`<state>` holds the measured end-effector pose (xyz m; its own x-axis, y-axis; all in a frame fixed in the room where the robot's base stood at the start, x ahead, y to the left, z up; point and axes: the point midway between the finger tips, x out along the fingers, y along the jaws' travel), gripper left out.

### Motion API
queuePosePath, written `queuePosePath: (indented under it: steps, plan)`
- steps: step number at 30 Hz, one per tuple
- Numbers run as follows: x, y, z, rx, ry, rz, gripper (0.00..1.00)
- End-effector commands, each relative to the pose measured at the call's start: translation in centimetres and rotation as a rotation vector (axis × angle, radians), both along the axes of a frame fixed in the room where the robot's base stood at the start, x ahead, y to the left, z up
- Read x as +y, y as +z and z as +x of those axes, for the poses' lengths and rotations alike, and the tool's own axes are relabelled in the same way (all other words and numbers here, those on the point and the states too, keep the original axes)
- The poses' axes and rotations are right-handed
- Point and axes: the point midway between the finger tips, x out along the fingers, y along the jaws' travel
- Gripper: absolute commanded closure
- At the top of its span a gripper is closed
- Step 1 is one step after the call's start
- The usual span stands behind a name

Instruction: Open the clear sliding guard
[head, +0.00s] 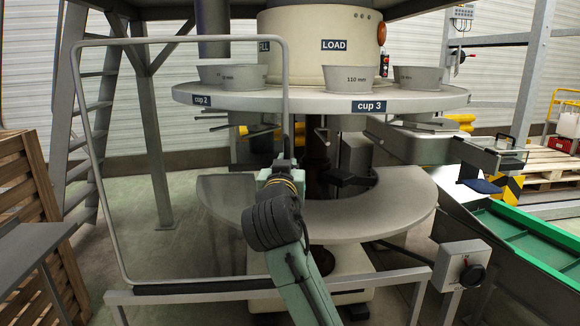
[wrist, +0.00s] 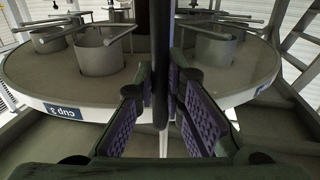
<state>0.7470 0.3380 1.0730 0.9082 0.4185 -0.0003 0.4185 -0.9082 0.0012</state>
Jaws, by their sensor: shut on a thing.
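The clear sliding guard (head: 80,150) is a see-through panel in a rounded grey frame, standing upright at the left front of the round machine in the head view. Its right upright bar (head: 286,100) crosses in front of the machine's middle. My gripper (head: 283,164) is at this bar, about halfway up. In the wrist view, my gripper's purple-padded fingers (wrist: 162,110) are closed on either side of the thin upright bar (wrist: 161,60). The exact contact is small and dark in the head view.
The round table (head: 300,98) carries several grey cups and a "cup 3" label (head: 369,107). A lower rail (head: 200,295) runs in front, with a switch box (head: 462,265) at its right end. A green chute (head: 535,235) is at right, wooden crates (head: 35,180) at left.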

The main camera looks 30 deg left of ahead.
Motion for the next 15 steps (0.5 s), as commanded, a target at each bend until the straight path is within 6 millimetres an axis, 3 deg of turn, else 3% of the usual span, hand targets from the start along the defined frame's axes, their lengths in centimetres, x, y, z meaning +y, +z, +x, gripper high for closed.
queuePosePath:
  steps: [1,2,9,15]
  plan:
    - [0.08,-0.08,-0.02,0.001,0.002,-0.002,1.0]
    - [0.08,-0.08,-0.02,0.001,0.002,-0.002,0.89]
    - [0.04,-0.04,0.01,0.0,0.001,-0.001,0.73]
    - [0.0,-0.01,0.03,0.0,0.001,-0.001,0.69]
